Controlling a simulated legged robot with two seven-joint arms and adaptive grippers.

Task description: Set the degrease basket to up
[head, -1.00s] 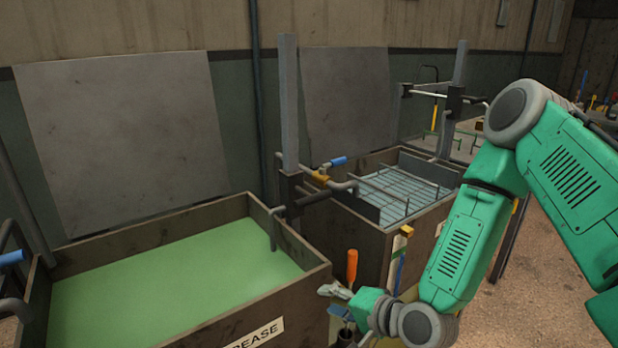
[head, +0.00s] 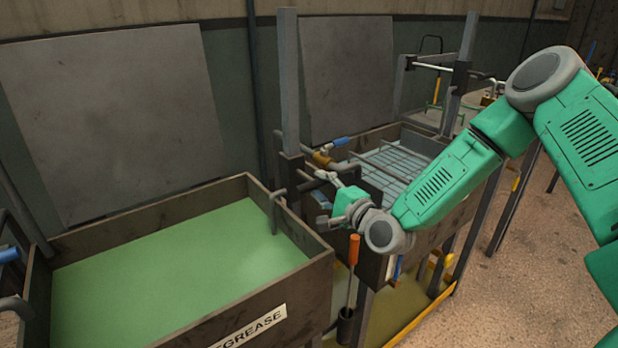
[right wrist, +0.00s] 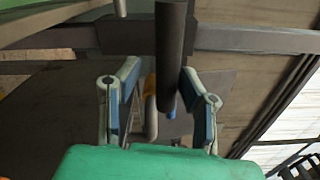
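The degrease tank (head: 328,268) is an open box with a white label, filled with green liquid. A bent grey rod (head: 274,212) hangs over its right wall into the liquid; any basket below is hidden. The rod joins a dark sliding block (head: 291,166) on an upright post (head: 288,70). My right gripper (head: 328,184) is beside the block, at the bar sticking out from it. In the right wrist view, the fingers of my right gripper (right wrist: 160,72) are open, with a dark bar (right wrist: 172,50) between them. Contact cannot be told. My left gripper is out of view.
A second tank (head: 460,215) with a wire basket (head: 400,160) stands behind my right gripper. A blue-handled valve (head: 340,142) is close above the gripper. An orange-handled tool (head: 353,250) stands in a holder below. Floor is open at right.

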